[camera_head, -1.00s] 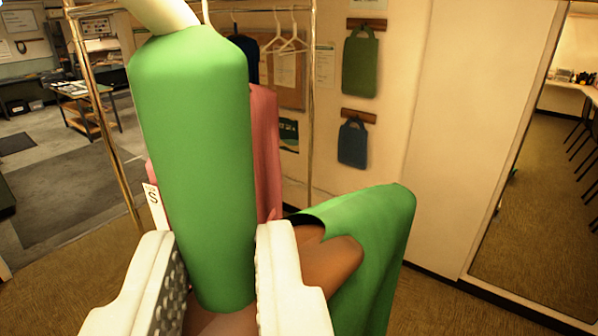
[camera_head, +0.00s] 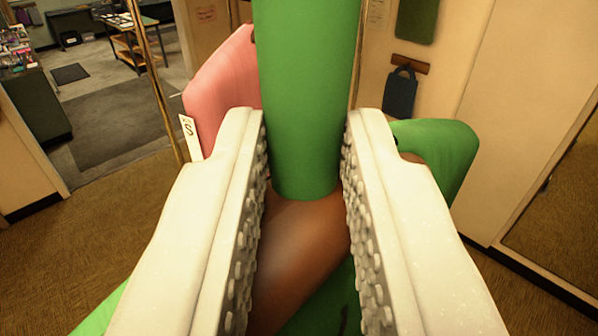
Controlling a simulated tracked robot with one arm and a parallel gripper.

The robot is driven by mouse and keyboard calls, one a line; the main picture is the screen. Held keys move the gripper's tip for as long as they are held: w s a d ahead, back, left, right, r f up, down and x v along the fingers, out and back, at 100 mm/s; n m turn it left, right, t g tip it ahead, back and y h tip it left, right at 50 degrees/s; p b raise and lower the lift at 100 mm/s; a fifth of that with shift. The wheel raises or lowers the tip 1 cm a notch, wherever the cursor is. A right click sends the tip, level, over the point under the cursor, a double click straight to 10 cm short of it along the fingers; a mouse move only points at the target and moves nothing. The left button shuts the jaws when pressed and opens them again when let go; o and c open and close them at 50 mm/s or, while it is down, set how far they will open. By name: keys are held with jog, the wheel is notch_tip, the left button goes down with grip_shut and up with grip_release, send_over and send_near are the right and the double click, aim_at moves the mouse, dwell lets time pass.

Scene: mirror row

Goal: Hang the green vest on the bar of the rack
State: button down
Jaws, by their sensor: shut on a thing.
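My gripper (camera_head: 306,112) has its two white, studded fingers on either side of a thick green neck of a hanger (camera_head: 306,90), which stands upright between them. Below the neck is the hanger's brown body (camera_head: 300,250). The green vest (camera_head: 440,150) hangs on it, showing at the right and at the bottom edge, partly hidden behind the fingers. The top of the hanger and the rack's bar are out of view.
A pink garment (camera_head: 225,85) with a white S tag (camera_head: 190,138) is just behind the left finger. A blue bag (camera_head: 401,93) and a green bag (camera_head: 417,18) hang on the wall. A tall mirror (camera_head: 560,190) stands at right.

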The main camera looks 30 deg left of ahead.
jog(key=w+d+f+p, duration=0.1)
jog(key=w+d, duration=0.2)
jog(key=w, duration=0.6)
jog(key=w+d+f+p, duration=0.1)
jog(key=w+d, duration=0.1)
jog(key=w, duration=0.7)
jog(key=w+d+f+p, duration=0.1)
jog(key=w+d, duration=0.2)
jog(key=w, duration=0.5)
jog(key=shift+w+d+f+p, duration=0.25)
jog(key=shift+w+d+p, duration=0.1)
jog(key=shift+w+p, duration=0.05)
dwell(1.8)
dwell(0.4)
jog(key=c, duration=1.2)
grip_release()
jog(key=shift+c, duration=0.2)
jog(key=o, duration=0.6)
jog(key=shift+w, duration=0.1)
jog(key=shift+o, duration=0.2)
